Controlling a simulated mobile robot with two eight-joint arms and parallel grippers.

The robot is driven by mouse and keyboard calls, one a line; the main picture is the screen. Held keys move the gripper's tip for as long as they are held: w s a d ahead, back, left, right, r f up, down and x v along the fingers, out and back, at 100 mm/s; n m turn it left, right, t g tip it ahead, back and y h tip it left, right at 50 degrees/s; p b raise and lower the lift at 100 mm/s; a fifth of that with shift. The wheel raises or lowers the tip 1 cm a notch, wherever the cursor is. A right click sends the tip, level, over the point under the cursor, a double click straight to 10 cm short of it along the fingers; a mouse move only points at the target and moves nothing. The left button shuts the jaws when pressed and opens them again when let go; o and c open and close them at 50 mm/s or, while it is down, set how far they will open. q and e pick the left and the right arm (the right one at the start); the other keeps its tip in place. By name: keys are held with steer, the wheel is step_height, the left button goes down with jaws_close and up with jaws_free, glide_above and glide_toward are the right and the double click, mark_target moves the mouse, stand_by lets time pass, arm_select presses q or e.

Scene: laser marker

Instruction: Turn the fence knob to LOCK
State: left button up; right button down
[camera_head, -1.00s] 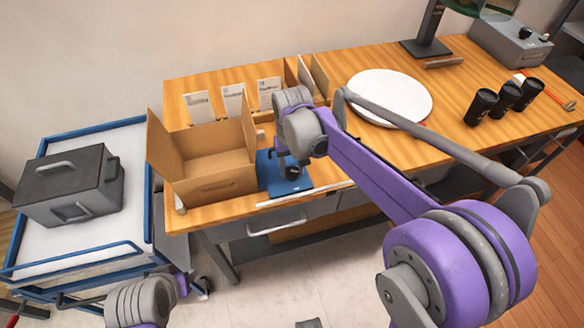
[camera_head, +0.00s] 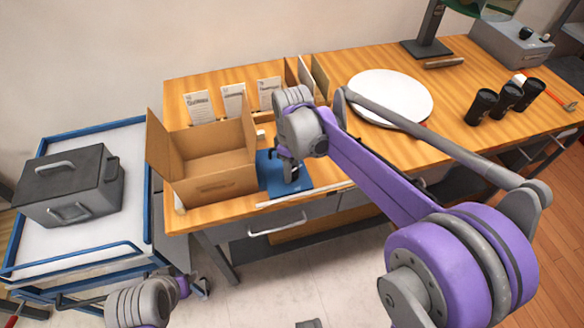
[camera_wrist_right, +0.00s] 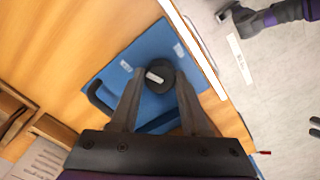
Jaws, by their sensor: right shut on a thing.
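The fence knob (camera_wrist_right: 166,80) is a round black knob with a white pointer bar, on a blue plate (camera_wrist_right: 132,54). Two small white labels are on the plate, too small to read. In the right wrist view the pointer slants towards the plate's left side. My right gripper (camera_wrist_right: 157,84) is shut on the knob, one finger on each side. In the head view the right gripper (camera_head: 289,176) is over the blue plate (camera_head: 270,184), and the knob is hidden. My left arm shows at the bottom left; its gripper (camera_wrist_right: 226,15) is small in the wrist view, its jaws unclear.
An open cardboard box (camera_head: 212,182) stands just left of the plate, with upright cards (camera_head: 233,101) behind it. A white disc (camera_head: 390,96) and several black cups (camera_head: 482,105) lie to the right. A cart (camera_head: 135,215) with a grey case (camera_head: 70,187) stands left.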

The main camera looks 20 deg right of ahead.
steer(key=shift+n, duration=0.8)
steer(key=shift+c, duration=1.9)
jaws_free()
step_height(320, 180, up, 11)
steer(key=shift+p, duration=0.35)
steer(key=shift+s, duration=0.1)
